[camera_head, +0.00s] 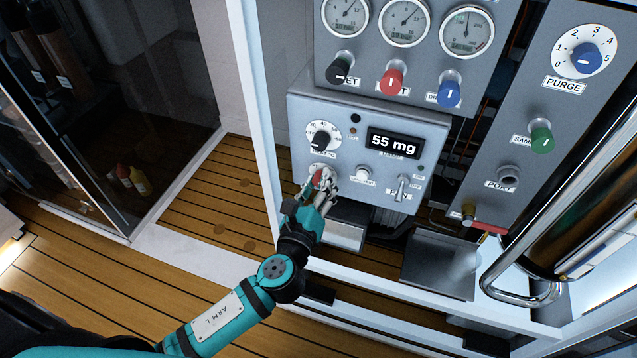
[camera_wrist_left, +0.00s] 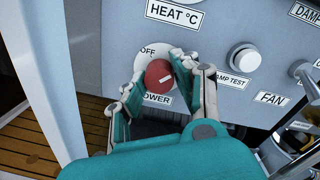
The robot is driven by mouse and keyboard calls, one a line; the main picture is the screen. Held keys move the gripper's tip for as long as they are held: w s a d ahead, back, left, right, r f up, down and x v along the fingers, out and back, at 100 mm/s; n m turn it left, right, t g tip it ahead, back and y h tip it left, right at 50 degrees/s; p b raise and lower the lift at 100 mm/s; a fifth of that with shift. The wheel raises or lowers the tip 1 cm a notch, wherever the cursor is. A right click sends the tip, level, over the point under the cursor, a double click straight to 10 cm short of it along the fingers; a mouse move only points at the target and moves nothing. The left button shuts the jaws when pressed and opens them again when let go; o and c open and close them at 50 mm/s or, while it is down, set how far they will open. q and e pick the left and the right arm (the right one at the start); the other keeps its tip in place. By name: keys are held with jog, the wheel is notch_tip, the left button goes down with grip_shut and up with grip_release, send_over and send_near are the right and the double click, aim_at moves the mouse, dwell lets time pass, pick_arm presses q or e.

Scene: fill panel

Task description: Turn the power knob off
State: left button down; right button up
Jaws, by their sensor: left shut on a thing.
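The power knob (camera_wrist_left: 158,76) is red with a white mark and sits on a round white dial at the lower left of the grey control box. The dial reads OFF at its upper left, and the label under it is partly covered. The white mark lies nearly level, tilted up to the right, not toward OFF. My left gripper (camera_head: 319,186) is shut on the knob, with its fingers on either side of it. My right gripper is not in view.
The heat knob (camera_head: 321,138) is just above, the lamp test button (camera_wrist_left: 243,58) to the right, then the fan switch (camera_head: 402,188). A display (camera_head: 393,143) reads 55 mg. A white frame post (camera_head: 258,130) stands close left. Gauges and coloured knobs are above.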

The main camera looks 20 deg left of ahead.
pick_arm(q)
jog(key=shift+n, duration=0.3)
jog(key=n, duration=0.9)
jog(key=shift+r+n+p, duration=0.1)
jog(key=shift+n+p, duration=0.25)
jog(key=shift+n, duration=0.55)
jog(key=n+p, duration=0.1)
jog(key=n, duration=0.2)
jog(key=shift+g+h, duration=0.3)
jog(key=shift+h, duration=0.1)
jog(key=shift+a+n+p, duration=0.1)
jog(key=shift+n+p, duration=0.35)
jog(key=shift+n, duration=1.15)
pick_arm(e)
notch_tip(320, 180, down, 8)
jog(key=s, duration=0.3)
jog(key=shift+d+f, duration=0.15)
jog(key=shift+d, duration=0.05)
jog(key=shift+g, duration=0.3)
pick_arm(q)
jog(key=c, duration=1)
grip_release()
